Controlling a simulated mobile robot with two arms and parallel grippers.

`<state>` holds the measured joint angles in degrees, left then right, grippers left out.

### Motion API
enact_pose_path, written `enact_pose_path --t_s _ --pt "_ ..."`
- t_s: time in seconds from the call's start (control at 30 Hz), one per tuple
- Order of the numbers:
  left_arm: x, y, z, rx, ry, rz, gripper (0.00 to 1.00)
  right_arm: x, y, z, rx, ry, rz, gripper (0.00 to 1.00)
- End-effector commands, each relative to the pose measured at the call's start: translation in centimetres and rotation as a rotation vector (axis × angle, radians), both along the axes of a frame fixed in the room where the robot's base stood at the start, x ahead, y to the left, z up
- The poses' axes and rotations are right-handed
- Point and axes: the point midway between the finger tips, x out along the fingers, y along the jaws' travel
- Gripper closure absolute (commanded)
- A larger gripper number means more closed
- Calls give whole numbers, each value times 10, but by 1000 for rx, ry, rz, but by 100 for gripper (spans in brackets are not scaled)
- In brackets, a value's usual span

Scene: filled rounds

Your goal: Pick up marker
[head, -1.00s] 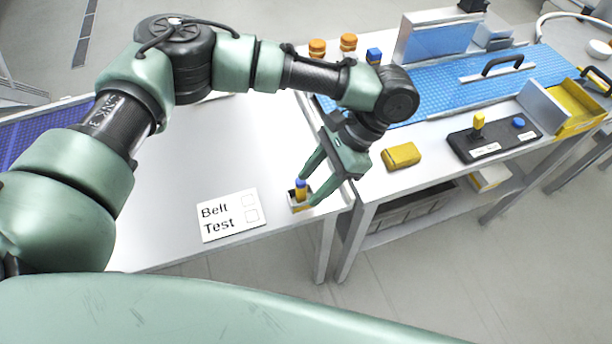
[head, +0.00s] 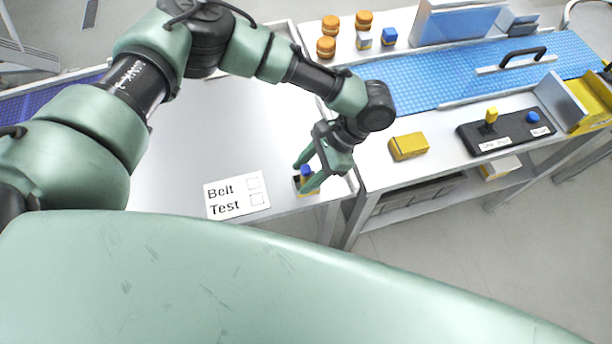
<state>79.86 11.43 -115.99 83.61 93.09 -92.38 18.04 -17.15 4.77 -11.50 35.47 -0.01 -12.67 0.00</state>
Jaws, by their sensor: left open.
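The marker (head: 305,172) stands upright in a small holder (head: 308,190) near the front right corner of the left table. Its blue top shows above the holder. My left gripper (head: 303,178) is open, its two green fingers pointing down around the marker, one to each side in the picture. I cannot tell whether either finger touches it. My right gripper is not in view.
A "Belt Test" card (head: 236,195) lies left of the holder. A yellow block (head: 408,146), a black control box with a yellow lever (head: 505,132) and a blue belt (head: 430,80) are on the right table. Orange and blue pieces stand behind.

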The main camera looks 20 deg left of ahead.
Motion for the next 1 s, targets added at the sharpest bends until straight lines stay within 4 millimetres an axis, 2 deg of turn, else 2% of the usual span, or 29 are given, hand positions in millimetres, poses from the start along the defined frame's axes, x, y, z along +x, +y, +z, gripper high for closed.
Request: enact_pose_path --t_s 0.1,0.13,0.27,0.3,0.73,0.87,1.0 --pt "0 0 0 0 0 0 53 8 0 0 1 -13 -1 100" --pt "0 0 0 0 0 0 58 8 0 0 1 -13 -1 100" --pt "0 0 0 0 0 0 94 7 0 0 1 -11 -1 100" --pt "0 0 0 0 0 0 100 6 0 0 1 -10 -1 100" --pt "0 -1 6 -1 0 1 100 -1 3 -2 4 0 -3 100" --pt "1 0 19 -2 -2 0 100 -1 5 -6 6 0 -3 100" --pt "1 -1 44 -3 -3 1 100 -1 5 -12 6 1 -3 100"
